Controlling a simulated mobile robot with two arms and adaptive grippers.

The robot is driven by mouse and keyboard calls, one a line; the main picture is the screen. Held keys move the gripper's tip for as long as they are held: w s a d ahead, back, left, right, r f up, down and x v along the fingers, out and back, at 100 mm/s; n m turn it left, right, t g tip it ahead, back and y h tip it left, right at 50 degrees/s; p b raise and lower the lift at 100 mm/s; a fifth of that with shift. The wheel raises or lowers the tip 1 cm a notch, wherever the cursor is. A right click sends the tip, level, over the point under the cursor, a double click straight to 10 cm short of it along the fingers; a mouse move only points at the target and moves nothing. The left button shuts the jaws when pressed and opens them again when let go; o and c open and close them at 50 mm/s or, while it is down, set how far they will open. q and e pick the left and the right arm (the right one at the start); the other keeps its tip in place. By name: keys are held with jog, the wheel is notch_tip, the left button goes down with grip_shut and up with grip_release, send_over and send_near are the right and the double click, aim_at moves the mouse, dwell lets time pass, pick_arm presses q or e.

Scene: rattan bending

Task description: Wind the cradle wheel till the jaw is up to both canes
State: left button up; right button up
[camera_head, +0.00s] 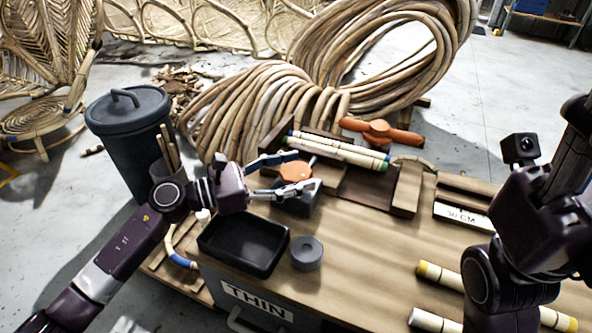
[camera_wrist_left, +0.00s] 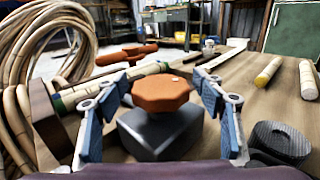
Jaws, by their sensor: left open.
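An orange eight-sided wheel (camera_head: 296,171) sits on a grey block (camera_head: 290,206) beside the wooden cradle (camera_head: 405,190). My left gripper (camera_head: 302,172) is open, with its fingers on either side of the wheel. In the left wrist view the wheel (camera_wrist_left: 161,93) stands between the open fingers, with gaps visible on both sides. Two pale canes (camera_head: 335,151) with green and blue bands lie side by side in the cradle. A cane also shows in the left wrist view (camera_wrist_left: 115,77). I cannot tell the jaw's gap to the canes. My right gripper's fingers are not visible.
An orange winged handle (camera_head: 380,131) stands behind the canes. A black tray (camera_head: 243,243) and a grey cylinder (camera_head: 307,254) are in front of the wheel. Loose canes (camera_head: 440,275) lie at the front right. Coiled rattan (camera_head: 245,115) crowds the back. The bench middle is clear.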

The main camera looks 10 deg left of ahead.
pick_arm(q)
jog(key=v, duration=1.1)
jog(key=shift+s+a+f, duration=0.1)
jog(key=shift+s+a, duration=0.15)
jog(key=shift+a, duration=0.05)
